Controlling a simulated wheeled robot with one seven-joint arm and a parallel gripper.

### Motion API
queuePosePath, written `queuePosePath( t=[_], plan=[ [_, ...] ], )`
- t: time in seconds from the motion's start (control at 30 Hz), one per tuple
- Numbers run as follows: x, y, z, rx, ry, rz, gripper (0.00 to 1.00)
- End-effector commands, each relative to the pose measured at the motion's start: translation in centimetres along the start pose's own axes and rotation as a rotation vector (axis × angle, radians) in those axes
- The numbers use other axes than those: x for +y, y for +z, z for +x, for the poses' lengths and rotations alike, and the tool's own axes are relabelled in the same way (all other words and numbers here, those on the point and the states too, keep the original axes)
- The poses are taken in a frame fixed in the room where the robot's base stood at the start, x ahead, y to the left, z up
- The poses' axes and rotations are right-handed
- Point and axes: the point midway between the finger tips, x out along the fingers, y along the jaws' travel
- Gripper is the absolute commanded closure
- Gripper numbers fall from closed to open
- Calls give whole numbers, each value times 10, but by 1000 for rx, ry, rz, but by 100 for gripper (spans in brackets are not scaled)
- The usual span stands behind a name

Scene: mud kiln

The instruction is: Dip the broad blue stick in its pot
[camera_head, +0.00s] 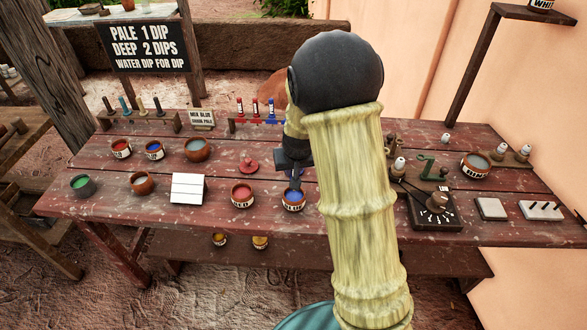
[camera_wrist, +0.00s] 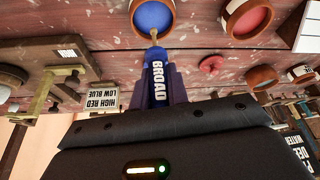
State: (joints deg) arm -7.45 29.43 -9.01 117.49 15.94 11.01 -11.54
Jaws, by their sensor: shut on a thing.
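My gripper (camera_head: 293,160) is shut on the broad blue stick (camera_wrist: 158,82), whose label reads BROAD. The stick points down, and its pale tip overlaps the near rim of the blue paint pot (camera_wrist: 153,14) in the wrist view. I cannot tell whether the tip is inside the pot or just above it. In the head view this pot (camera_head: 293,200) stands at the table's front, directly below my gripper, and my arm hides part of the area to its right.
A red pot (camera_head: 242,196) stands left of the blue pot, with a white card stand (camera_head: 188,188) beyond it. A red lid-like piece (camera_head: 249,165) lies behind. A stick rack (camera_head: 257,119) stands at the back. A dial box (camera_head: 435,212) is right of my arm.

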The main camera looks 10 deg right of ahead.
Motion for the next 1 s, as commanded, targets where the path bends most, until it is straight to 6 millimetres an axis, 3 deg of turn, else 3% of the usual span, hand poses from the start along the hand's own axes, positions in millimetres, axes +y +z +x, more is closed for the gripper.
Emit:
queuePosePath(
  t=[1.0],
  plan=[
    [0, 10, 23, -1, 0, 1, 100]
  ],
)
